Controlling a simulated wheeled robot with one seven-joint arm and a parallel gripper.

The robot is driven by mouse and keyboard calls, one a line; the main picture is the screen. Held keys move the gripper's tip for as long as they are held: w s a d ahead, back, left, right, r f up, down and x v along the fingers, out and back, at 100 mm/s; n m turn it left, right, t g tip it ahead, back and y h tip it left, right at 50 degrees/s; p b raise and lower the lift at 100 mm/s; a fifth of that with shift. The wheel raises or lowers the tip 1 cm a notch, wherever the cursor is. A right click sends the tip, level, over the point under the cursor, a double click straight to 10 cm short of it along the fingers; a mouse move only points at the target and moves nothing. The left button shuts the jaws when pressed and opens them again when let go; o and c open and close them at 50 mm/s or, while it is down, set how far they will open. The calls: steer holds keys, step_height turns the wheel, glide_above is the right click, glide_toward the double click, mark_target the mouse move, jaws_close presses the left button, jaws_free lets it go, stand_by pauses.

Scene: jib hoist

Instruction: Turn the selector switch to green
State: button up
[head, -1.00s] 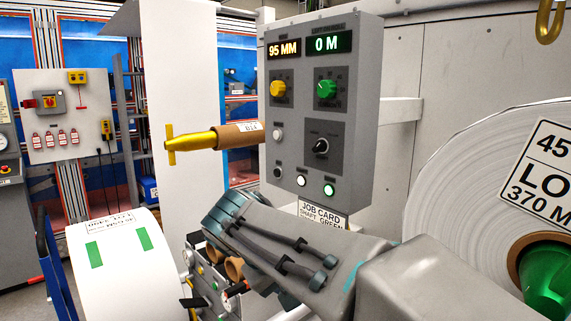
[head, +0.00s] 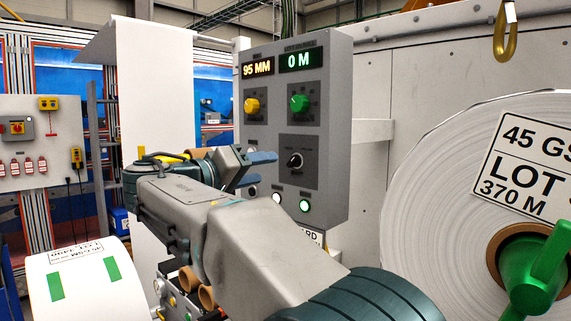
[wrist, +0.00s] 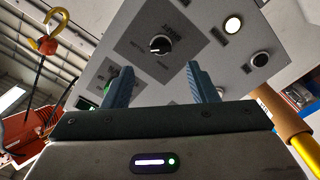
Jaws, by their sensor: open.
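The selector switch (head: 295,160) is a black knob with a white mark on a dark plate, low on the grey control panel (head: 338,130). In the wrist view the knob (wrist: 160,44) shows beyond and between the fingers. My gripper (head: 266,168) is open and empty, its blue fingers to the left of the switch in the head view and apart from it. In the wrist view my gripper (wrist: 160,84) has its fingers spread, pointing at the panel. The switch labels are too small to read.
Above the switch are a yellow knob (head: 252,106), a green knob (head: 299,103) and two displays. A lit button (head: 304,205) is below it. A brown core (wrist: 279,110) is close on the gripper's right in the wrist view. A large paper roll (head: 440,180) stands right.

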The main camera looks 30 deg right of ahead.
mark_target(292, 164)
steer(key=p+x, duration=0.1)
steer(key=x, duration=0.7)
steer(key=shift+w+d+f, duration=0.1)
steer(key=shift+w+d, duration=0.05)
steer(key=shift+d, duration=0.15)
steer(key=c, duration=1)
